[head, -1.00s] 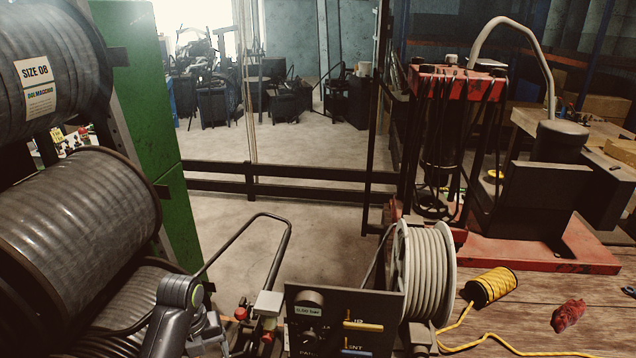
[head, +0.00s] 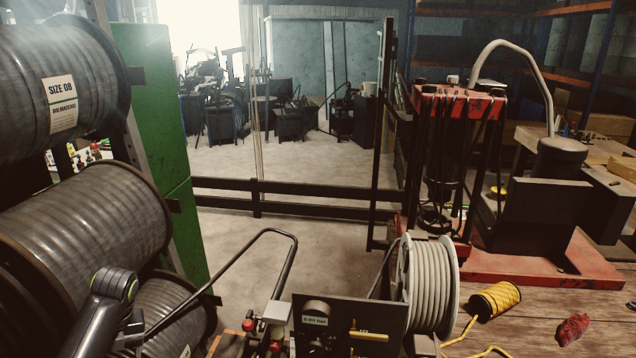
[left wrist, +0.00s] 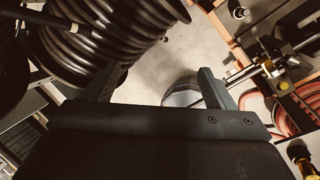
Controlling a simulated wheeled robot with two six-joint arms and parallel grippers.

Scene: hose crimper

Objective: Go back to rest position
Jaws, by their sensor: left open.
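My left arm shows at the lower left of the head view, in front of the hose reels; its gripper is out of that view. In the left wrist view my left gripper (left wrist: 160,86) is open, its two fingers wide apart with nothing held between them. A pale rounded thing shows beyond the right finger, partly hidden. My right gripper is in neither view.
Large hose reels (head: 80,225) stand at left, close to my left arm; a coil (left wrist: 90,50) fills the upper left of the wrist view. A dark control panel (head: 345,325), a grey hose spool (head: 432,285), a yellow spool (head: 495,300) and a red machine (head: 540,265) stand right.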

